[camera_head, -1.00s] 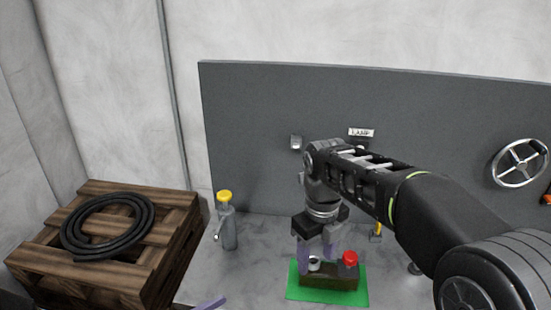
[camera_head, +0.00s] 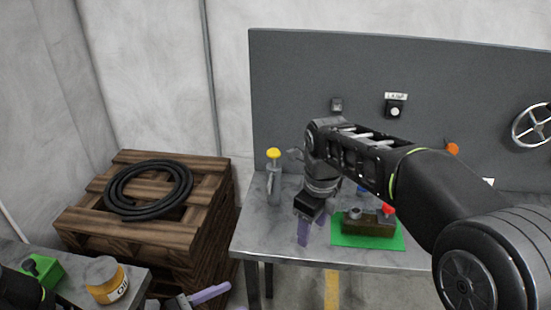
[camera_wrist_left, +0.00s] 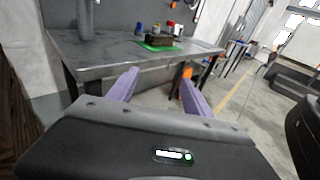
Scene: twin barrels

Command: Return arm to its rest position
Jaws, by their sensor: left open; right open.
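My right gripper (camera_head: 312,229) hangs over the grey table (camera_head: 262,228), its purple fingers pointing down. It is open and empty, just left of a brown block (camera_head: 368,228) on a green mat (camera_head: 345,242). A grey barrel-like piece (camera_head: 354,214) and a red one (camera_head: 387,209) stand at the block's top. My left gripper (camera_head: 205,298) is low in front of the table, partly cut off by the frame. In the left wrist view its purple fingers (camera_wrist_left: 160,90) are apart with nothing between them, and the block (camera_wrist_left: 160,41) shows on the table beyond.
A wooden crate (camera_head: 90,228) carries a coiled black hose (camera_head: 148,188). An oil can (camera_head: 106,281) sits at lower left. A grey panel (camera_head: 300,90) with a handwheel (camera_head: 532,126) backs the table.

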